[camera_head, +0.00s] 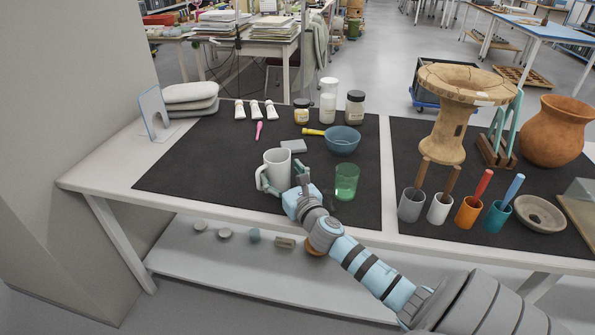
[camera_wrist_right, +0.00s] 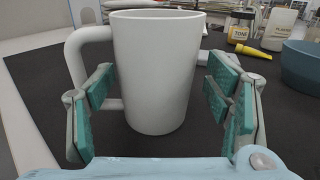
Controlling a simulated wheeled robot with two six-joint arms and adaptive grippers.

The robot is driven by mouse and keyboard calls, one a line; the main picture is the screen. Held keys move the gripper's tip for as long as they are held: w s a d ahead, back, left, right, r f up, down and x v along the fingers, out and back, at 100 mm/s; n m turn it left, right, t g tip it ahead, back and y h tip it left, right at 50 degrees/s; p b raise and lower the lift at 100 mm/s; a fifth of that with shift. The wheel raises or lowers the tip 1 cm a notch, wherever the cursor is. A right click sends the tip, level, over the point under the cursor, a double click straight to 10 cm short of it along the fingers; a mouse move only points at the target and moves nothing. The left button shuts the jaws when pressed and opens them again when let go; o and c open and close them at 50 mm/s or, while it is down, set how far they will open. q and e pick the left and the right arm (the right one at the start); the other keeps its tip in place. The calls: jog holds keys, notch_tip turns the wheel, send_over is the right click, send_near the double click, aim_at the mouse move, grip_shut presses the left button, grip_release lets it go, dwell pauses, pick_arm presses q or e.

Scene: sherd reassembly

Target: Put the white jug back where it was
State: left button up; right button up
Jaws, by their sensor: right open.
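The white jug (camera_head: 276,166) stands upright on the black mat (camera_head: 215,165), near the middle of its front part. Its handle is on the left side. In the right wrist view the jug (camera_wrist_right: 155,75) stands between the two finger pads, with dark gaps visible beside it. My right gripper (camera_head: 283,184) is open around the lower part of the jug, coming from the front right. In the right wrist view the gripper (camera_wrist_right: 162,108) has its left pad close to the handle; I cannot tell whether they touch. My left gripper is not in view.
A green glass (camera_head: 346,182) stands close to the right of my gripper. A blue bowl (camera_head: 342,142) with a yellow-handled tool, a grey block (camera_head: 293,146) and several jars are behind. A second mat at right carries a tall clay stand (camera_head: 450,125) and several cups. The left mat area is clear.

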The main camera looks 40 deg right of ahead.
jog(key=p+v, duration=0.1)
jog(key=v, duration=1.1)
jog(key=shift+s+f, duration=0.1)
jog(key=shift+s, duration=0.2)
jog(key=shift+f, duration=0.1)
